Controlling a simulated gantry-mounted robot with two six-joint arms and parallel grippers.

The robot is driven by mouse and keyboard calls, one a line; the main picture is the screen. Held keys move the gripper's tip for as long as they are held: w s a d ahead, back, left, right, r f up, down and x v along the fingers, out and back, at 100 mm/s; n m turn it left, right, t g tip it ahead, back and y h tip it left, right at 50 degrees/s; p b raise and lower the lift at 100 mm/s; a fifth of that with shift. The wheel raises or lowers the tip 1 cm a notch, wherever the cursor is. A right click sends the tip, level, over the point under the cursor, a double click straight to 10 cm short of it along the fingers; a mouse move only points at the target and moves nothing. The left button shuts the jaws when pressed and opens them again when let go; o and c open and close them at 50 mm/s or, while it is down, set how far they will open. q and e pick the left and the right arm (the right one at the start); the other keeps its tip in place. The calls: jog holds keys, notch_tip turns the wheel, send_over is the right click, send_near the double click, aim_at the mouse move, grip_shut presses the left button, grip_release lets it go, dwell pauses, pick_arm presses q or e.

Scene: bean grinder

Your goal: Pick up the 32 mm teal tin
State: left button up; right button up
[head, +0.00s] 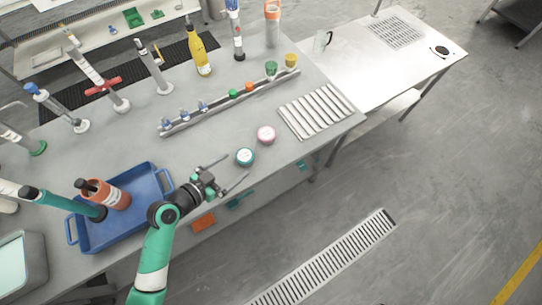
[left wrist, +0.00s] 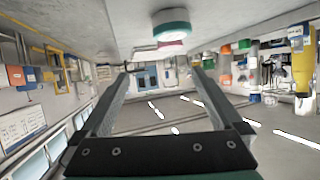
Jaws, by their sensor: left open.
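The teal tin (head: 245,157) is a small round tin with a pale lid, standing on the grey bench near its front edge. It also shows at the top of the left wrist view (left wrist: 172,31), beyond the fingertips. My left gripper (head: 238,165) is open and empty, its two fingers pointing towards the tin, with the tips just short of it. In the left wrist view the open fingers (left wrist: 163,72) have nothing between them. My right gripper is not in view.
A pink tin (head: 266,134) stands just behind the teal one. A slatted metal drip tray (head: 315,110) lies to the right. A rail (head: 222,108) with small coloured items runs behind. A blue tray (head: 150,181) with an orange-brown container (head: 116,198) is at left.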

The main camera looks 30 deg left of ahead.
aim_at(242, 158)
pick_arm(q)
jog(key=s, duration=0.1)
jog(key=s+a+n, duration=0.1)
jog(key=s+f+p, duration=0.1)
jog(key=shift+s+a+g+y, duration=0.15)
jog(key=shift+s+g+y, duration=0.1)
jog(key=shift+g+y, duration=0.15)
jog(key=shift+a, duration=0.2)
jog(key=shift+w+f, duration=0.15)
jog(key=shift+w, duration=0.05)
jog(key=b+x, duration=0.1)
jog(key=x, duration=0.5)
jog(key=shift+w, duration=0.15)
jog(key=x, duration=0.1)
jog(key=b+x, duration=0.1)
jog(key=x, duration=0.1)
jog(key=b+x, duration=0.1)
jog(key=x, duration=0.1)
jog(key=shift+a+f, duration=0.2)
jog(key=shift+a, duration=0.1)
jog(key=c, duration=1.3)
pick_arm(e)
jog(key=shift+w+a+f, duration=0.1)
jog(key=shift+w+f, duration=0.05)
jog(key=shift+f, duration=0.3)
pick_arm(q)
jog(key=shift+r, duration=0.1)
